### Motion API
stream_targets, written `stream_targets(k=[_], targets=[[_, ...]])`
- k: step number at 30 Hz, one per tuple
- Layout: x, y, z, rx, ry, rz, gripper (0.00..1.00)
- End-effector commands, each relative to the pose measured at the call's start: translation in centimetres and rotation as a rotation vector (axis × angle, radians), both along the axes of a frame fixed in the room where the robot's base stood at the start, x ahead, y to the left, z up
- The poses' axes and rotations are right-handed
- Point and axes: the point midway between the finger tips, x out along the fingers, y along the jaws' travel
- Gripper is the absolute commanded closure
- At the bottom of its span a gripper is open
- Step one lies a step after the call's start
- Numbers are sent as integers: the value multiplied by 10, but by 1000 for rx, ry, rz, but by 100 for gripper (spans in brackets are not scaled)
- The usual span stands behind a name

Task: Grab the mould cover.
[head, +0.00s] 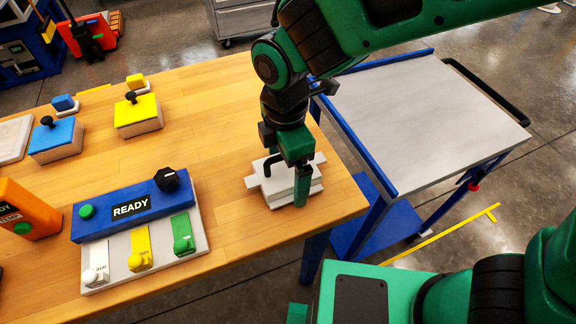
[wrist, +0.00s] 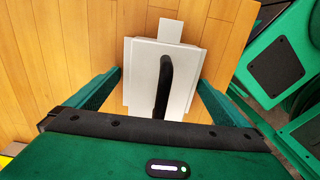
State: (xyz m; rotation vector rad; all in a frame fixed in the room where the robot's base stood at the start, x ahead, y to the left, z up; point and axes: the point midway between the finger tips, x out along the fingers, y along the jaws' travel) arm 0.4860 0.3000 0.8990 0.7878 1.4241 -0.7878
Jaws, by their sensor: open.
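The mould cover appears to be the pale white block (head: 262,190) with a black curved handle (head: 269,163), near the right edge of the wooden table. In the wrist view the white block (wrist: 144,62) and its black handle (wrist: 164,85) lie between the fingers. My gripper (wrist: 160,80) is open, with one green finger on each side of the block. In the head view a green finger hangs in front of the block and hides part of it. I cannot tell whether either finger touches it.
A control panel reading READY (head: 131,208) with coloured switches stands left of the block on the wooden table (head: 225,120). Yellow (head: 138,115) and blue (head: 55,139) blocks with black knobs sit farther back. A grey-topped cart (head: 430,120) stands right of the table.

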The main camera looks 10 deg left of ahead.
Motion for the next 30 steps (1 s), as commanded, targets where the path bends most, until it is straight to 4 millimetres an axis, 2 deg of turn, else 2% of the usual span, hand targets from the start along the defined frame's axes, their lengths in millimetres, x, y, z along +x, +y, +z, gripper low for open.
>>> stream_targets(k=[3,4,9,11,20,25,30], targets=[[0,0,0,0,0,0,0],[0,0,0,0,0,0,5],[0,0,0,0,0,0,45],[0,1,1,2,-1,0,56],[1,1,4,3,-1,0,56],[1,0,20,5,-2,-2,56],[1,1,45,5,-3,-2,56]])
